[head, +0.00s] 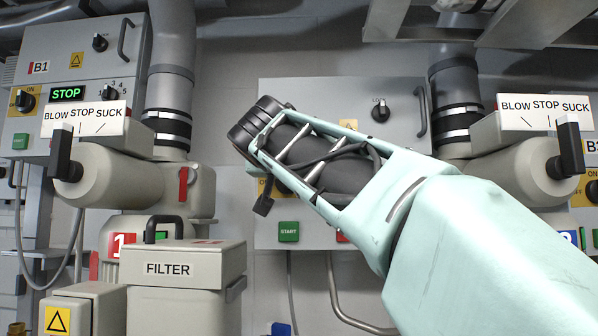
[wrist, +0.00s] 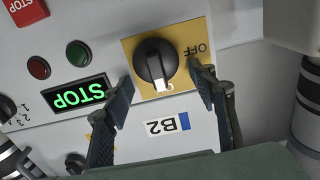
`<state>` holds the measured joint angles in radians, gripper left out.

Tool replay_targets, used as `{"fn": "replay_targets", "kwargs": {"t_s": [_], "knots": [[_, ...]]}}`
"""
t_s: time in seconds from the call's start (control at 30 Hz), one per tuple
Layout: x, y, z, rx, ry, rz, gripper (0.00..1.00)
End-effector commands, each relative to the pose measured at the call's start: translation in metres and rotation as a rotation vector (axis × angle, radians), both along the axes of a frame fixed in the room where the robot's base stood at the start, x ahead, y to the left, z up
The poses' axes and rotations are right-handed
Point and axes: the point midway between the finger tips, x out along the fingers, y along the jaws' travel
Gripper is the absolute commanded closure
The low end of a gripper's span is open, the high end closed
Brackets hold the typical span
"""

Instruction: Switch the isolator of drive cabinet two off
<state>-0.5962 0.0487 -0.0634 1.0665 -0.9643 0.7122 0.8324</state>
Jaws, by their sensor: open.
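The isolator of drive cabinet two is a black rotary knob (wrist: 154,66) on a yellow plate (wrist: 190,36) in the wrist view. Its white-tipped handle points down in the picture, at a partly covered label, not at the OFF lettering on the right. A B2 label (wrist: 168,125) with a blue bar is below it. My gripper (wrist: 161,78) is open, one finger on each side of the knob's lower part; contact cannot be told. In the head view, my arm covers much of the grey cabinet (head: 310,96) and the knob.
A green-lit STOP display (wrist: 80,94), red and green buttons and a red STOP sign (wrist: 30,8) are left of the plate in the wrist view. In the head view, cabinet B1 (head: 75,40) and a FILTER box (head: 185,255) stand left, and a blower lever (head: 570,148) stands right.

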Motion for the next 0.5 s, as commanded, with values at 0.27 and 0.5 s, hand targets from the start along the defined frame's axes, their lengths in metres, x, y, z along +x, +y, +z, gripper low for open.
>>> {"fn": "replay_targets", "kwargs": {"t_s": [0.27, 0.5], "knots": [[0.0002, 0.0005, -0.0003, 0.0, 0.0, 0.0, 0.48], [0.0002, 0.0004, -0.0003, 0.0, 0.0, 0.0, 0.71]]}}
